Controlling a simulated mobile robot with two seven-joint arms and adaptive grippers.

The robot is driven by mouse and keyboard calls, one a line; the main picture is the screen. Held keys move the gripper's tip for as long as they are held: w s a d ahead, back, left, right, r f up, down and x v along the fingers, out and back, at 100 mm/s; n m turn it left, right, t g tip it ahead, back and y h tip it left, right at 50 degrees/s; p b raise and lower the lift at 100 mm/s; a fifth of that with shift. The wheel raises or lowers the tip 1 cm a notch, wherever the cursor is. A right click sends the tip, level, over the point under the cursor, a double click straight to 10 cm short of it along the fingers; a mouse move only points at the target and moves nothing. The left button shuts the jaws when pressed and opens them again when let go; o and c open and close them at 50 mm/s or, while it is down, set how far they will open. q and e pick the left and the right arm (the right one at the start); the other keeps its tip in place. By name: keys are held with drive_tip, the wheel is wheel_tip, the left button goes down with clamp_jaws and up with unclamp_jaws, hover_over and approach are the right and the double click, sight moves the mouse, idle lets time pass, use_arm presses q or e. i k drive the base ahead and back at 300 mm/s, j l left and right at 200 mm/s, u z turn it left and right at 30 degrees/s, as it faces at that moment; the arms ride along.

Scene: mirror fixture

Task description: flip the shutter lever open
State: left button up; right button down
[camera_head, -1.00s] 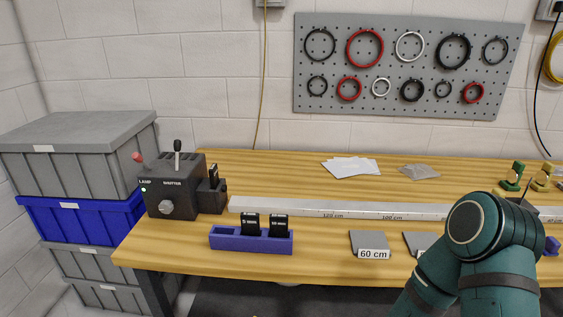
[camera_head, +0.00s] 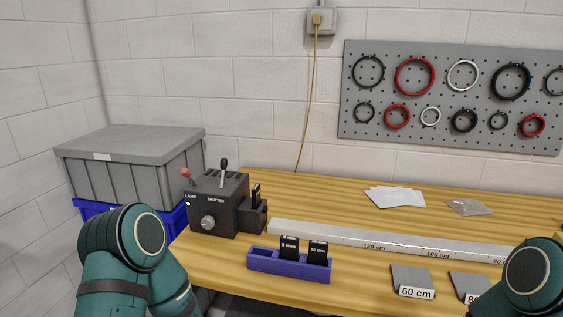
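The dark grey lamp box (camera_head: 213,210) stands at the left end of the wooden bench, with LAMP and SHUTTER labels on its top front. The shutter lever (camera_head: 223,167) has a black knob and stands roughly upright on top of the box. The red-knobbed lamp lever (camera_head: 187,175) is to its left and leans left. A green arm part of mine shows at the lower left, in front of the crates, and another at the lower right. Neither gripper is in the frame.
A purple holder (camera_head: 262,263) with two black slides stands in front of the box. A long ruler rail (camera_head: 340,235) runs right from the box. A 60 cm plate (camera_head: 410,279) lies near the front edge. Stacked crates (camera_head: 140,165) stand left of the bench.

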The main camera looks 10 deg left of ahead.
sight(223, 163)
drive_tip(key=z, duration=1.5)
drive_tip(key=k+j, duration=0.1)
drive_tip(key=j, duration=0.4)
drive_tip(key=k+j, duration=0.1)
drive_tip(key=j, duration=0.4)
drive_tip(key=k+j, duration=0.15)
drive_tip(key=j, duration=0.35)
drive_tip(key=k+j, duration=0.1)
drive_tip(key=j, duration=0.4)
